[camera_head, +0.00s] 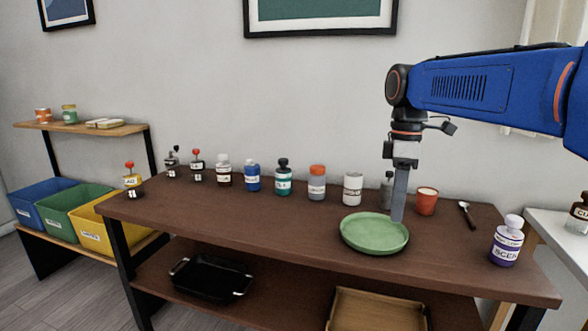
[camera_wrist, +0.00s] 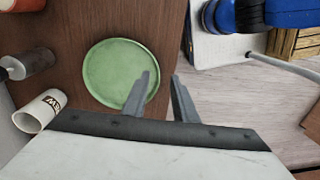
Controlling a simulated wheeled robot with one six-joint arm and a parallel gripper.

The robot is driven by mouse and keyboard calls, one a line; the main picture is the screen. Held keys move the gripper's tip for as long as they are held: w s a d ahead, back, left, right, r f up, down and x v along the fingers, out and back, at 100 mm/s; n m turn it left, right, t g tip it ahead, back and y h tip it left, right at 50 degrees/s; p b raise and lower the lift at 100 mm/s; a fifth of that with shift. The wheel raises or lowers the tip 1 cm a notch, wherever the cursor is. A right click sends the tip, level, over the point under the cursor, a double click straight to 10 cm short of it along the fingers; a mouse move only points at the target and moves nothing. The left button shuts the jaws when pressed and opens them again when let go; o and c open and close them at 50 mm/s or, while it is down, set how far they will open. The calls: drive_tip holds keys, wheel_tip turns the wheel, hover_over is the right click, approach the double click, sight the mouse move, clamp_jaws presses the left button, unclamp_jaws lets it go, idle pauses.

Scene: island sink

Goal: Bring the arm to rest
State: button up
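My gripper (camera_head: 398,207) hangs pointing down at the back edge of a green plate (camera_head: 374,234) on the brown table (camera_head: 290,225). In the wrist view, its two fingers (camera_wrist: 163,80) stand apart with nothing between them, so it is open and empty. The green plate also shows in the wrist view (camera_wrist: 112,75), just beyond the left finger, and is empty. From the head view I cannot tell whether the fingertips touch anything. My blue arm reaches in from the right, above the table.
A row of bottles, including a white one (camera_head: 352,188) and an orange-capped one (camera_head: 317,183), stands left of my gripper. An orange cup (camera_head: 427,201), a spoon (camera_head: 467,214) and a purple bottle (camera_head: 507,243) are to its right. The table's front left is clear.

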drive_tip(key=s+d+f+m+t, duration=0.3)
drive_tip(key=s+f+m, duration=0.4)
drive_tip(key=s+f, duration=0.2)
drive_tip(key=s+d+f+m+t, duration=0.3)
drive_tip(key=s+f+m, duration=0.4)
drive_tip(key=s+f, duration=0.2)
drive_tip(key=s, duration=0.2)
drive_tip(key=shift+s, duration=0.3)
